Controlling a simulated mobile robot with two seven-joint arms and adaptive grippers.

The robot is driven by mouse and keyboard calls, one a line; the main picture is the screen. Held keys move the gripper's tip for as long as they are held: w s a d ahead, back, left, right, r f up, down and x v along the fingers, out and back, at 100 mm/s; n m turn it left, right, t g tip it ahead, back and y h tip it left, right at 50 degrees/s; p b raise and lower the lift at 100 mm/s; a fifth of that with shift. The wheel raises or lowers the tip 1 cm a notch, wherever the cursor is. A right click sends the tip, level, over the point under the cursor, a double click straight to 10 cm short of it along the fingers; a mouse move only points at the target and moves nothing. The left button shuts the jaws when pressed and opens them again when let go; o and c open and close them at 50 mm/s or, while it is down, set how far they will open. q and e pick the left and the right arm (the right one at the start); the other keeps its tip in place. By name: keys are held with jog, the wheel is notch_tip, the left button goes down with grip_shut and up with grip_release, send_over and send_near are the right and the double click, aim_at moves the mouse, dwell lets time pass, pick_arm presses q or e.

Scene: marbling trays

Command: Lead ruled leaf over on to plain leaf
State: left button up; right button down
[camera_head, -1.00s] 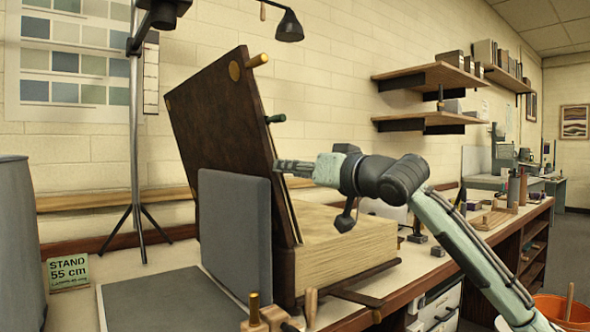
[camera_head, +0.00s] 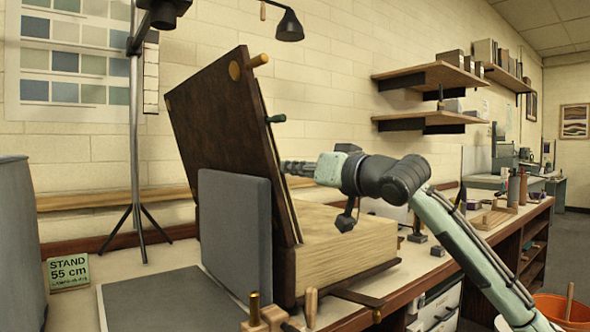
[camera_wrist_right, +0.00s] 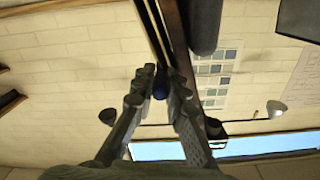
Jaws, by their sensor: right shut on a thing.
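A big book-like block stands on the bench, with a dark brown board (camera_head: 215,135) tilted up and thinner leaves along its right edge. A brass peg (camera_head: 259,61) sticks out near the top of that edge and a green peg (camera_head: 276,118) lower down. My right gripper (camera_head: 284,167) is at the edge below the green peg. The right wrist view shows its fingers (camera_wrist_right: 161,82) closed around a small dark blue peg (camera_wrist_right: 160,88) beside the leaf edge (camera_wrist_right: 157,30). I cannot tell which leaf is ruled or plain. My left gripper is not in view.
A grey padded upright (camera_head: 235,228) stands in front of the tilted board. A pale wood block (camera_head: 345,240) lies right of it, under my arm. A grey mat (camera_head: 170,300) lies left, with a tripod stand (camera_head: 136,190) behind. Wooden pegs (camera_head: 311,305) stand at the front.

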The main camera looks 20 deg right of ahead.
jog(key=shift+w+d+r, duration=0.1)
jog(key=shift+d+r, duration=0.05)
jog(key=shift+d, duration=0.1)
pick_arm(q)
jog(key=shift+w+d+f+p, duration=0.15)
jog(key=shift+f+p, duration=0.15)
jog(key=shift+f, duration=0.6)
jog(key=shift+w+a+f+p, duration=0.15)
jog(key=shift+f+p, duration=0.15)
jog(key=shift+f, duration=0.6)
pick_arm(e)
jog(key=shift+w+d+r+m, duration=0.1)
jog(key=shift+w+d+m, duration=0.15)
jog(key=shift+d+m, duration=0.45)
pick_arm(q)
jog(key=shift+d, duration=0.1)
pick_arm(e)
jog(key=c, duration=1.5)
grip_release()
jog(key=shift+c, duration=0.2)
jog(key=shift+s, duration=0.1)
jog(key=v, duration=1.2)
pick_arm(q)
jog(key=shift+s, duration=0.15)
